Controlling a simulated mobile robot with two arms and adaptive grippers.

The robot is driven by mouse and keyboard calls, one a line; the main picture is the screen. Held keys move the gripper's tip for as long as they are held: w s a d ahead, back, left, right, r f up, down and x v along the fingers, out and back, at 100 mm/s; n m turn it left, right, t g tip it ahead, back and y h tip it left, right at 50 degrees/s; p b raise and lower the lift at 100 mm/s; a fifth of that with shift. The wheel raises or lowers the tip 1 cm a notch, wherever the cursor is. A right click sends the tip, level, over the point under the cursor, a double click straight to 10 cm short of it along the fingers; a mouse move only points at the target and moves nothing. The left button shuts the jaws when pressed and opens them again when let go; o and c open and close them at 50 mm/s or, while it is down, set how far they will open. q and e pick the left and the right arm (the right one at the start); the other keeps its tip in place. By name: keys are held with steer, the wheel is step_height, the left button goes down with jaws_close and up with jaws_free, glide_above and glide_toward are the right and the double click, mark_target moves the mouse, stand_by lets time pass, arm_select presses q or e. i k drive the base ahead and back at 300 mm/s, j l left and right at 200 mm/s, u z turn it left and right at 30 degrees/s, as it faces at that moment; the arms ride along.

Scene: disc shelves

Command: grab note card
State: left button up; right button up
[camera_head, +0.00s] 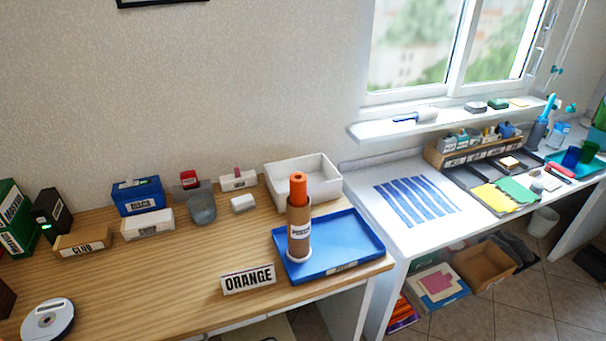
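I cannot tell for sure which item is the note card. A white card-like block reading ORANGE (248,279) stands upright at the front edge of the wooden table. On the white table to the right, a yellow sheet (491,198) and a green sheet (518,189) lie flat on a grey tray. A pink piece (437,282) lies on a white sheet low under the white table. Neither of my grippers is in view.
On the wooden table (160,285), a blue tray (358,232) holds a brown tube (299,228) with an orange top. A white bin (318,168), labelled boxes and discs (48,320) stand around it. A window shelf (440,122) overhangs the white table.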

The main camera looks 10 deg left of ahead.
mark_target(236, 282)
steer(key=l+u, duration=0.2)
steer(key=u, duration=0.2)
steer(key=l+u, duration=0.2)
steer(key=u, duration=0.25)
steer(key=k+l+u, duration=0.1)
steer(key=u, duration=0.3)
steer(key=k+l+u, duration=0.1)
steer(key=l+u, duration=0.15)
steer(key=u, duration=0.15)
